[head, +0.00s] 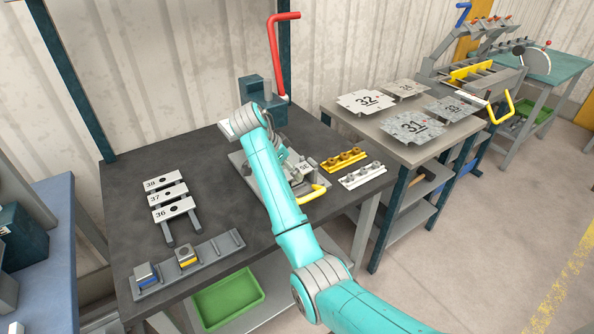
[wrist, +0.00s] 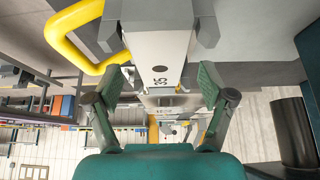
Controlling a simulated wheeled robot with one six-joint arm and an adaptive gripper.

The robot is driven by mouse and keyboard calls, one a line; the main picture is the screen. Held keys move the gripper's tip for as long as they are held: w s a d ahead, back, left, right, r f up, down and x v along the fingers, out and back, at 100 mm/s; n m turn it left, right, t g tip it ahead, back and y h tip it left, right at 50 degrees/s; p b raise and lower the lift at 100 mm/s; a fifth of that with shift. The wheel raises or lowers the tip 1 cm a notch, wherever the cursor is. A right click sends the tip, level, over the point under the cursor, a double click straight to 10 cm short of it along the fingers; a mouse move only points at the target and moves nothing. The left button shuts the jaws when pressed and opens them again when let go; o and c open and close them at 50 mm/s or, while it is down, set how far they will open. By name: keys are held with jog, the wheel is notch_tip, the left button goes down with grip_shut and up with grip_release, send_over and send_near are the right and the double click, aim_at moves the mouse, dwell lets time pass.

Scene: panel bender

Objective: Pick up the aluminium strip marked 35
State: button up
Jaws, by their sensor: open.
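The aluminium strip marked 35 (wrist: 160,60) is pale with a dark hole and fills the upper middle of the wrist view. In the head view only its marked end (head: 304,165) shows, at the small bending machine (head: 312,190) with a yellow handle; my arm hides much of it. My gripper (wrist: 157,82) is open, with one finger to each side of the strip in the wrist view. A gap shows on both sides, and I see no contact. In the head view my gripper is mostly hidden behind my arm.
Strips marked 38 (head: 165,182), 37 (head: 168,195) and 36 (head: 173,209) lie on a rack at the left. A grey tray (head: 215,250) with small blocks is in front. Yellow (head: 344,160) and white (head: 362,176) hole bars lie right of the machine. A red lever (head: 274,45) rises behind.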

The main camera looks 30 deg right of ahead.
jog(key=shift+f, duration=0.25)
dwell(0.5)
jog(key=c, duration=1.3)
